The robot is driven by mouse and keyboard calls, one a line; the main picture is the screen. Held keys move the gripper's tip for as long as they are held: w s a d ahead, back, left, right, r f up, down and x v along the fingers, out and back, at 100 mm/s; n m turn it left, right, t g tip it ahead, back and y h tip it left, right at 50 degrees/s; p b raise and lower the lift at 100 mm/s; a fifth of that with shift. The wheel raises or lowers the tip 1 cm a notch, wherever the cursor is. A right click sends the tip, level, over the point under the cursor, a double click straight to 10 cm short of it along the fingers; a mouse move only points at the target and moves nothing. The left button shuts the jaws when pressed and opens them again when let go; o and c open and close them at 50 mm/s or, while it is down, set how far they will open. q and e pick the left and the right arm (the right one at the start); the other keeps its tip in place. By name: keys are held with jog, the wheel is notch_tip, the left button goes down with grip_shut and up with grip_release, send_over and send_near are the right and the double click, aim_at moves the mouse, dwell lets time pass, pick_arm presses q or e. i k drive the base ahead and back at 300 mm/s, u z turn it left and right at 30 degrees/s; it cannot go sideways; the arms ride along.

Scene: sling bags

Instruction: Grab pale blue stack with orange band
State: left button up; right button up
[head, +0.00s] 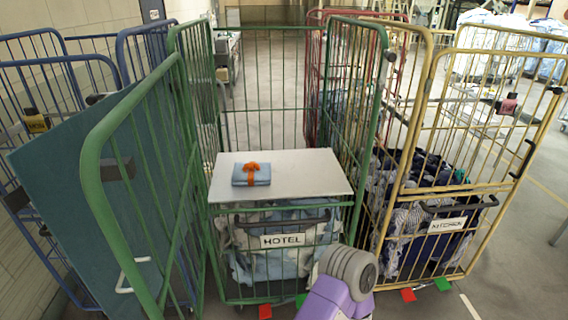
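The pale blue stack (243,179) is a small folded bundle with an orange band (252,172) tied around it in a bow. It lies on the left part of a white board (310,185) set across the green cage trolley marked HOTEL. Nothing is touching the stack from above. Part of one of my arms, purple with a grey rounded joint, shows at the bottom centre, in front of the trolley. Neither of my grippers is in view.
The green cage (150,170) has tall side walls; its front above the board looks open. Bagged cloth (270,265) fills the space below. A yellow KITCHEN cage (470,215) with dark and striped cloth stands right, blue cages (60,75) left.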

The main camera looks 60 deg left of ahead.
aim_at(252, 173)
jog(key=u, duration=0.05)
jog(key=i, duration=1.95)
jog(key=u, duration=3.15)
